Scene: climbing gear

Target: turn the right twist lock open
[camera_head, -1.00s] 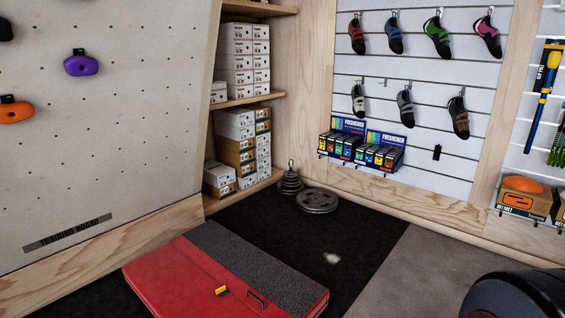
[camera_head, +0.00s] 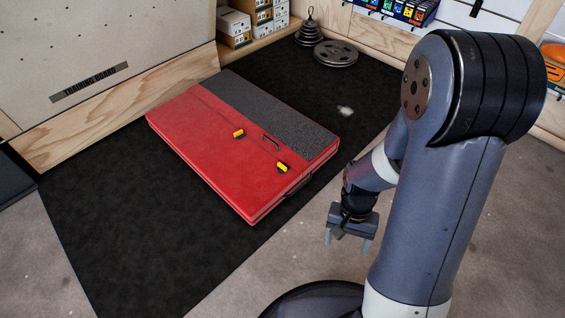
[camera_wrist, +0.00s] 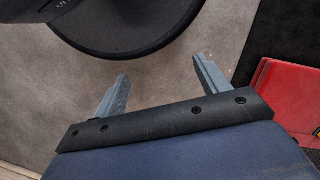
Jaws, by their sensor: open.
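A red crash pad (camera_head: 200,140) with a grey carpeted strip lies flat on the black mat. In the wrist view my gripper (camera_wrist: 160,80) is open over grey floor, and the pad's red edge (camera_wrist: 290,95) shows at the right. The locks are not visible there.
A black mat (camera_head: 110,210) lies under and around the pad, with clear room at its front left. Weight plates (camera_head: 335,53) and a stacked weight (camera_head: 308,33) stand behind the pad. The wooden-edged climbing wall (camera_head: 130,110) borders the back left.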

